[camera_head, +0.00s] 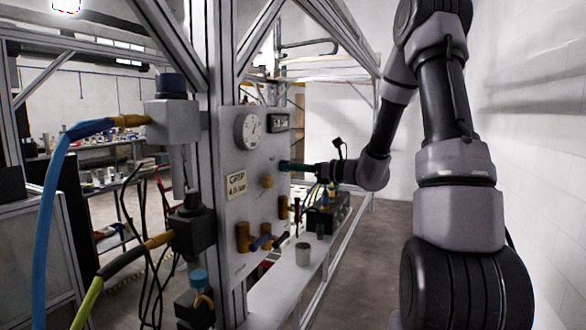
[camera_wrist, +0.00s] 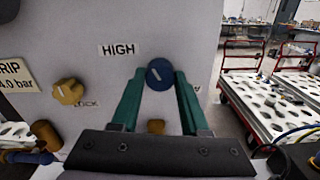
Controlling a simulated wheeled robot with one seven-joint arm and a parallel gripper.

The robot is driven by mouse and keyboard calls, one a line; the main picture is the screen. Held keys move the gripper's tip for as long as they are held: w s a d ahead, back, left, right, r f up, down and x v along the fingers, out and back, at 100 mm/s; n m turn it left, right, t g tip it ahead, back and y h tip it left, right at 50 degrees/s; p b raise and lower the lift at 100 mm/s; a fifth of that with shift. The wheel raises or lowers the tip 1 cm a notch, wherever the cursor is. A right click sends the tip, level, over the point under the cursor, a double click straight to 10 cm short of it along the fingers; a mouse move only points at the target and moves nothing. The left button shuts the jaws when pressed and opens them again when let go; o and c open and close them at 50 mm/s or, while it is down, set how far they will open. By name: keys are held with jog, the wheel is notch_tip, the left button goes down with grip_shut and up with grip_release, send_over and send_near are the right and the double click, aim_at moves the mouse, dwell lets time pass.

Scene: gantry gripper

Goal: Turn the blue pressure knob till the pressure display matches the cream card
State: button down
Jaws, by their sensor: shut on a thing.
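The blue pressure knob (camera_wrist: 160,74) has a pale pointer line and sits on the grey panel (camera_wrist: 60,30), beside the word HIGH. My gripper (camera_wrist: 160,82) has its teal fingers shut on the knob, one on each side. In the head view my gripper (camera_head: 284,164) reaches the panel's right edge and the knob is hidden behind it. The cream card (camera_head: 236,184) reads GRIP 4.0 bar; its left part is cut off in the wrist view (camera_wrist: 16,77). The pressure display (camera_head: 279,122) is a small dark box at the panel's top; its digits are too small to read.
A round dial gauge (camera_head: 250,130) sits left of the display. A yellow knob (camera_wrist: 69,91) marked LOCK is left of the blue knob. Brass fittings (camera_head: 262,238) and a grey cup (camera_head: 302,254) are below. Red-framed carts (camera_wrist: 270,105) stand to the right.

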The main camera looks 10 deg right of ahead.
jog(key=n, duration=0.9)
jog(key=shift+n, duration=0.3)
dwell(0.4)
jog(key=shift+c, duration=2.1)
grip_release()
jog(key=v, duration=1.1)
